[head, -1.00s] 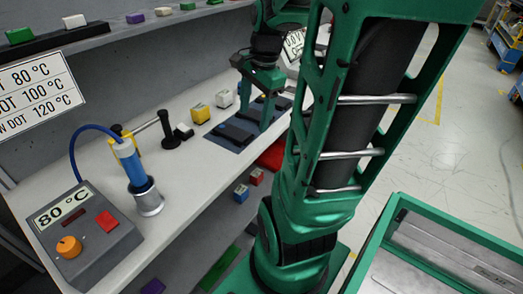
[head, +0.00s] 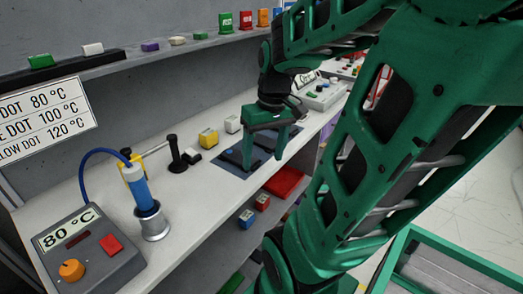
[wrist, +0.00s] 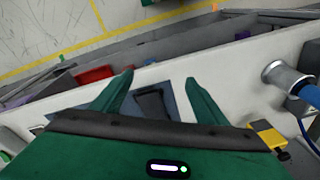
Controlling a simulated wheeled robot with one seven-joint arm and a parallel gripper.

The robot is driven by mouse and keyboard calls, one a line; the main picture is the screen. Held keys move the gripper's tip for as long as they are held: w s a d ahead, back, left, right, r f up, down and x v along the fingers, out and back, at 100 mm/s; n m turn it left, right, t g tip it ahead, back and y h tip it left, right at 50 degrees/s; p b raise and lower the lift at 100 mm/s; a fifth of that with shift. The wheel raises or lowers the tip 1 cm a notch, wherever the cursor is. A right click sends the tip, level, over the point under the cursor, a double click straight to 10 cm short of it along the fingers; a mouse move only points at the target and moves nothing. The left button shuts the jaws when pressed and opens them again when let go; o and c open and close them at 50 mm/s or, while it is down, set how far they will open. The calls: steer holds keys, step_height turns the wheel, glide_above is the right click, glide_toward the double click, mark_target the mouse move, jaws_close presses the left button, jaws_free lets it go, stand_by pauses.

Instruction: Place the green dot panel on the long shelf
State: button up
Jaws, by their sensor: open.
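My gripper (head: 263,161) is open and empty above the dark blue mat (head: 238,177) on the workbench. The mat bears dark panels. The nearer dark panel (head: 229,160) shows a small blue spot. A dark panel (wrist: 150,104) lies between and below my spread fingers (wrist: 160,78) in the wrist view. I see no green dot on any panel, so I cannot tell which is the green dot panel. My fingers partly cover the mat. A long grey shelf (head: 150,57) runs along the wall above the bench, with small coloured blocks on it.
A heating station (head: 84,250) reading 80 °C and a blue tool (head: 138,185) in a metal holder stand at the left of the bench. A black post (head: 176,155), a yellow block (head: 208,137) and a white block (head: 233,124) stand near the mat. A red bin (head: 286,181) sits below.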

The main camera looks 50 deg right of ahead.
steer(key=w+d+r+n+t, duration=0.1)
steer(key=w+d+n, duration=0.1)
steer(key=w+d, duration=0.4)
steer(key=n+t, duration=0.2)
steer(key=n, duration=0.1)
glide_toward(263, 140)
steer(key=x, duration=0.3)
steer(key=shift+s+a, duration=0.1)
steer(key=shift+s, duration=0.05)
steer(key=x, duration=0.5)
steer(key=shift+r, duration=0.1)
steer(key=c, duration=1.3)
steer(key=shift+o, duration=0.2)
